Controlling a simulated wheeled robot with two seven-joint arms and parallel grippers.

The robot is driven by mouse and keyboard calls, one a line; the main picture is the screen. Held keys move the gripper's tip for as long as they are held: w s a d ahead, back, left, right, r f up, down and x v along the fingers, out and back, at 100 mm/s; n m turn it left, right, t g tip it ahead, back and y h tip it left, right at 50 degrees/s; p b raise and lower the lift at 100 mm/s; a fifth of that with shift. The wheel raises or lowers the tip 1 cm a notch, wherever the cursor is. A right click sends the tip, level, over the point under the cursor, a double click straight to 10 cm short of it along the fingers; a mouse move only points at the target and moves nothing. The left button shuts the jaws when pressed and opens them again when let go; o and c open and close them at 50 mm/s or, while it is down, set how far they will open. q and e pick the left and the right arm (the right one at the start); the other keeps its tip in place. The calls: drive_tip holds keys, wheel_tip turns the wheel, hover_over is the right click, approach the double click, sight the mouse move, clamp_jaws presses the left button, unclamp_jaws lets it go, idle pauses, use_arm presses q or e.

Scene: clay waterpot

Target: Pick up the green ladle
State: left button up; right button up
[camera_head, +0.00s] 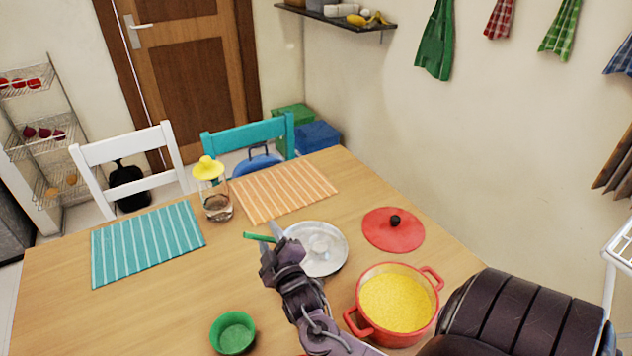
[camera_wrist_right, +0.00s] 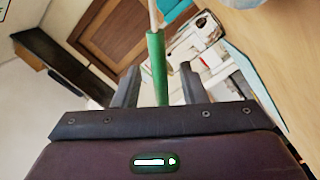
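The green ladle's handle (camera_head: 259,238) shows in the head view beside the tip of my right gripper (camera_head: 272,246), near the left edge of the silver plate (camera_head: 337,262). In the right wrist view the green handle (camera_wrist_right: 157,68) lies between the two dark fingers of my right gripper (camera_wrist_right: 160,84), and a thin pale rod runs on from it to the top edge. A gap shows on each side of the handle, so the fingers look open around it. The ladle's bowl is not clearly visible. My left gripper is not in view.
A red pot (camera_head: 366,328) of yellow food and a red lid (camera_head: 393,229) stand right of the plate. A green bowl (camera_head: 233,333) is at the front. A glass jar (camera_head: 214,190) and striped placemats (camera_head: 146,243) lie farther back. The left front table is clear.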

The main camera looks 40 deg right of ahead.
drive_tip(key=shift+x, duration=0.85)
drive_tip(key=shift+c, duration=0.2)
clamp_jaws()
wheel_tip(320, 180, up, 20)
